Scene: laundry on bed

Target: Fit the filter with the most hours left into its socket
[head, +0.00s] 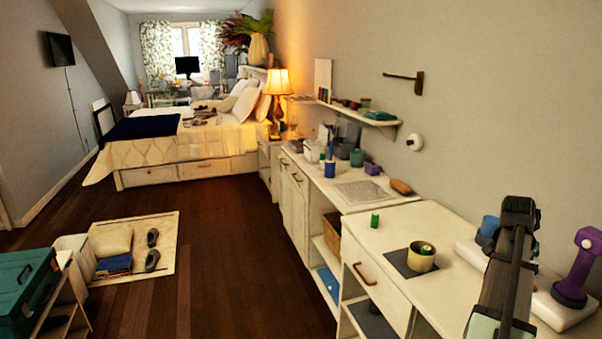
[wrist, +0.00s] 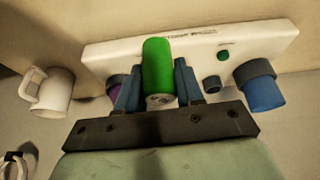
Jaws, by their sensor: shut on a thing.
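In the wrist view, my gripper (wrist: 154,72) is shut on a green cylinder (wrist: 158,66), a filter by its look, with a pale end facing the camera. The cylinder is in front of a long white panel (wrist: 105,55); whether it touches the panel or a socket is hidden. A blue cylinder (wrist: 264,92) sits in a dark collar at the panel's right. Something purple (wrist: 115,88) is partly hidden behind the left finger. In the head view, a green cylinder (head: 375,219) stands on the counter and the white panel (head: 550,307) is partly behind my arm. No hours can be read.
A bowl (head: 421,261) with something green inside stands on a dark mat (head: 397,262). A purple dumbbell-shaped thing (head: 577,270) stands at the right. A white mug (wrist: 52,92) is left of the panel. The counter (head: 455,218) is clear behind the bowl.

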